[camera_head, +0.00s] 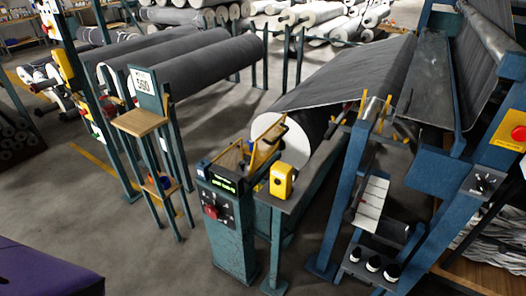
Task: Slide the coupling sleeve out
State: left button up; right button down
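A short metallic cylinder (373,109) sits at the top of a blue frame post, right of centre, between small yellow parts. It may be the coupling sleeve, but it is too small to be sure. It looks seated in the frame, close to the end of the large grey roll (350,75). Neither of my grippers shows in this view, so nothing is seen holding or touching the cylinder.
A green control post (232,230) and a yellow box (283,180) on a narrow stand are at front centre. A wooden-shelved stand (140,122) is on the left. Grey rolls (205,65) lie behind. Grey floor is open at front left, beside a purple surface (40,270).

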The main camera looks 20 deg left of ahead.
aim_at(243, 169)
jog(key=i+u, duration=0.25)
jog(key=i, duration=0.7)
